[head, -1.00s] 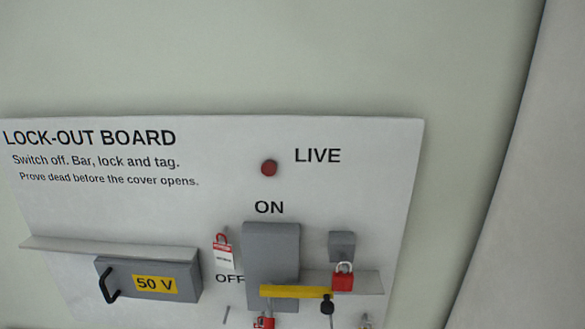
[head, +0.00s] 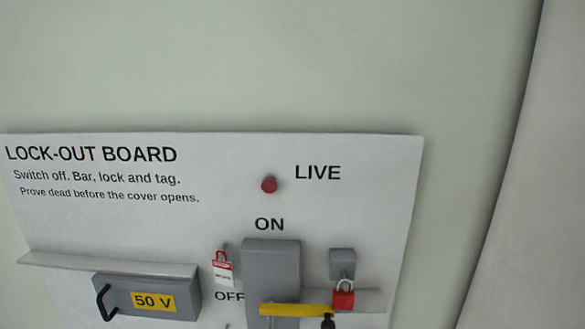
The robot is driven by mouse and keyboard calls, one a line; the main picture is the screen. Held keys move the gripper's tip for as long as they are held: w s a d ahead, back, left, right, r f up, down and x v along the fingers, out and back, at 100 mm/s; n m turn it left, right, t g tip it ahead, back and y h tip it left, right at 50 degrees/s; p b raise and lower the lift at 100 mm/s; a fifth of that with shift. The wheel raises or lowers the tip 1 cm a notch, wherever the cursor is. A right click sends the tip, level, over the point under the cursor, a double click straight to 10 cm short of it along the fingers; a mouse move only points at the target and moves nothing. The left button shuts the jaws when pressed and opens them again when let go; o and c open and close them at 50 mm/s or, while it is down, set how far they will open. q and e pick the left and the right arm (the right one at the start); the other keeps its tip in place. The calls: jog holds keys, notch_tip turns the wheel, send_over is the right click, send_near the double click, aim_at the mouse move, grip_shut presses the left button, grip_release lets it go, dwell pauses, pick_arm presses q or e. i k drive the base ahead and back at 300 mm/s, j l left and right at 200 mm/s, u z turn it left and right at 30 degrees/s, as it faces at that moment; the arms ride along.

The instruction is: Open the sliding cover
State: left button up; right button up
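The lock-out board (head: 350,215) fills the lower part of the head view. The sliding cover, a grey box with a "50 V" label (head: 148,297), sits at its lower left with a black handle (head: 104,302) on its left end. A pale ledge (head: 110,264) runs just above the cover. A grey switch block (head: 271,270) is under the word ON, with a yellow bar (head: 296,310) across its lower part. A red padlock (head: 344,298) is at the bar's right. Neither gripper is in view.
A red and white tag (head: 222,268) hangs left of the switch block. A red lamp (head: 269,184) sits beside the word LIVE. A small grey block (head: 342,263) is above the padlock. The wall above the board is bare. The board's bottom is cut off.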

aim_at(143, 297)
jog(key=j+u, duration=0.1)
jog(key=u, duration=0.8)
jog(key=k, duration=0.65)
